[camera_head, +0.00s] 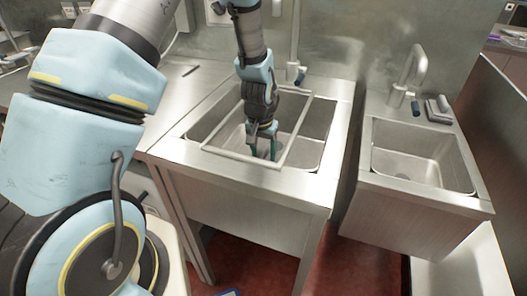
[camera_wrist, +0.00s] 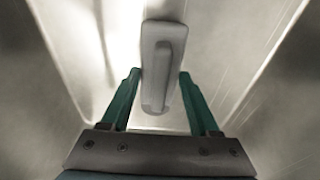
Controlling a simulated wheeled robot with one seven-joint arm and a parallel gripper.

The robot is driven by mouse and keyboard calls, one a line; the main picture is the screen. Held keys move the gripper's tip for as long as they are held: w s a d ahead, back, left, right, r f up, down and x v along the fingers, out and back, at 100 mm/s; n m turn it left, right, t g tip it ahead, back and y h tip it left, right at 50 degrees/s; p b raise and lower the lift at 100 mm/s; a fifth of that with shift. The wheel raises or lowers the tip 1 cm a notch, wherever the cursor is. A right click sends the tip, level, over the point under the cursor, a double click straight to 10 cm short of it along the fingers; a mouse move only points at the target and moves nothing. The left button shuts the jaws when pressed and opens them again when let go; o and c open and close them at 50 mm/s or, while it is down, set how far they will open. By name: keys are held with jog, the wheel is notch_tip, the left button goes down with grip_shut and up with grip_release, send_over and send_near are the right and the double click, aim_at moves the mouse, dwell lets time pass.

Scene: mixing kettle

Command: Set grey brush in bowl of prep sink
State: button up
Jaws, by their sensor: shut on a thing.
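My gripper (camera_head: 264,148) points down inside the bowl of the larger sink (camera_head: 310,152), through the rectangular metal frame across its top. In the wrist view its teal fingers (camera_wrist: 160,74) stand on either side of the grey brush (camera_wrist: 164,38), shut on it. The brush has a flat, rounded body and a raised handle. Pale metal bowl walls surround it there. In the head view the gripper hides the brush, and I cannot tell whether it touches the bowl floor.
A smaller sink (camera_head: 483,198) with a curved tap (camera_head: 415,68) stands to the right, across a gap. A grey handled object (camera_head: 438,110) lies on its back ledge. The metal frame (camera_head: 238,156) surrounds my gripper closely. A steel counter (camera_head: 178,78) lies left.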

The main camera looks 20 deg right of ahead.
aim_at(261, 155)
jog(key=shift+f, duration=0.15)
jog(key=o, duration=1.3)
jog(key=shift+r, duration=0.5)
jog(key=r, duration=0.3)
jog(key=s+r+b, duration=0.1)
jog(key=r, duration=0.3)
jog(key=a+r+b, duration=0.1)
jog(key=r, duration=0.3)
jog(key=shift+s+a+r, duration=0.1)
jog(key=shift+s, duration=0.05)
